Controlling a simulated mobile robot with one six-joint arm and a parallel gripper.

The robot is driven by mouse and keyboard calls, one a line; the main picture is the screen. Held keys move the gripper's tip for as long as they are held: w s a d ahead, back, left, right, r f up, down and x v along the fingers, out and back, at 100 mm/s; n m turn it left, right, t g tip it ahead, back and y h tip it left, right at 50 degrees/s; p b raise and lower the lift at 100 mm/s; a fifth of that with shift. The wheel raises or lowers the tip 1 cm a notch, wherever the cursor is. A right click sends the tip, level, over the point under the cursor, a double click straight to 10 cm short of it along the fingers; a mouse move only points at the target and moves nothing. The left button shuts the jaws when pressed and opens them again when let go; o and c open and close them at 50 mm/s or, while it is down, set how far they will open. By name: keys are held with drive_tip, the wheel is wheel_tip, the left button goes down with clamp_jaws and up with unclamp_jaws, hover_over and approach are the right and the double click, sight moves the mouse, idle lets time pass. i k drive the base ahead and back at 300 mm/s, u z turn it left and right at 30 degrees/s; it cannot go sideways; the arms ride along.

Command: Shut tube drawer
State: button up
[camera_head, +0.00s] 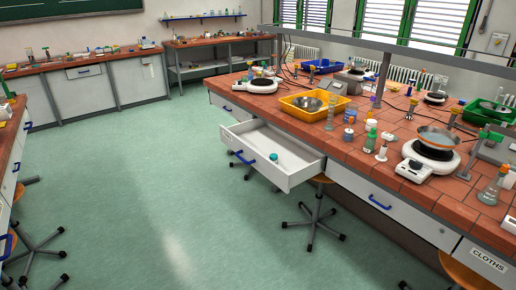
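A white drawer (297,161) stands pulled out from the right bench, over the aisle. Its front panel (262,168) faces the aisle and carries a blue handle (245,157). A small teal object (274,156) shows at the drawer's front end, and the rest of the visible floor of the drawer looks bare. I cannot read any label that names this the tube drawer. My gripper is not in view.
The tiled bench (400,150) above holds a yellow tray (297,112), bottles and hotplates. A neighbouring drawer (385,200) is shut. A stool (315,215) stands beside the open drawer's near side. The green aisle floor (140,190) is clear left of the drawer.

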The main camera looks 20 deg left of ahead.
sight(253, 141)
drive_tip(key=u, duration=0.2)
drive_tip(key=i, duration=1.4)
drive_tip(key=z, duration=0.65)
drive_tip(key=k, duration=0.15)
drive_tip(key=u, duration=3.15)
